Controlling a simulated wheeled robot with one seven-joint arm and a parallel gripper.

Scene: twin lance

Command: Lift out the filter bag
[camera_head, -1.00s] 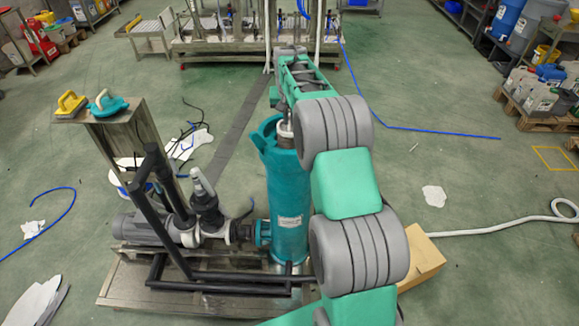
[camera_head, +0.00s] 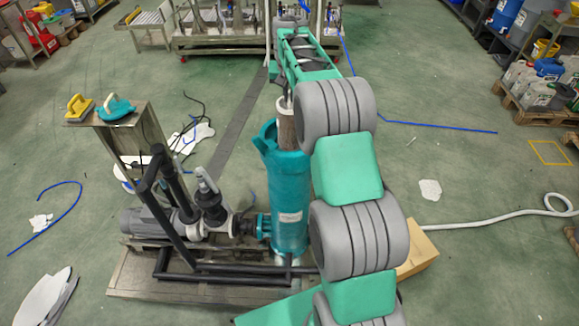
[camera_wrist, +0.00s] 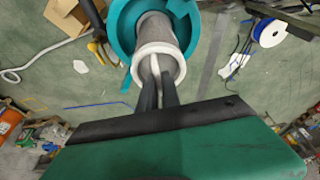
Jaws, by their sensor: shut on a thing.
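The filter bag (camera_head: 287,128) is a grey mesh sleeve with a white ring at its top. It stands partly out of the teal filter housing (camera_head: 289,200), with its lower part hidden inside. In the wrist view the bag (camera_wrist: 157,38) shows with its white rim towards me, inside the teal housing mouth (camera_wrist: 122,30). My gripper (camera_wrist: 156,82) has its dark fingers shut at the white handle across the bag's rim. In the head view the fingers are mostly hidden behind my arm, above the bag.
A pump (camera_head: 150,225) and black pipes stand left of the housing on a metal skid (camera_head: 190,305). A stand at left holds yellow and teal tools (camera_head: 116,108). A cardboard box (camera_head: 420,250) lies at right. Open floor surrounds the skid.

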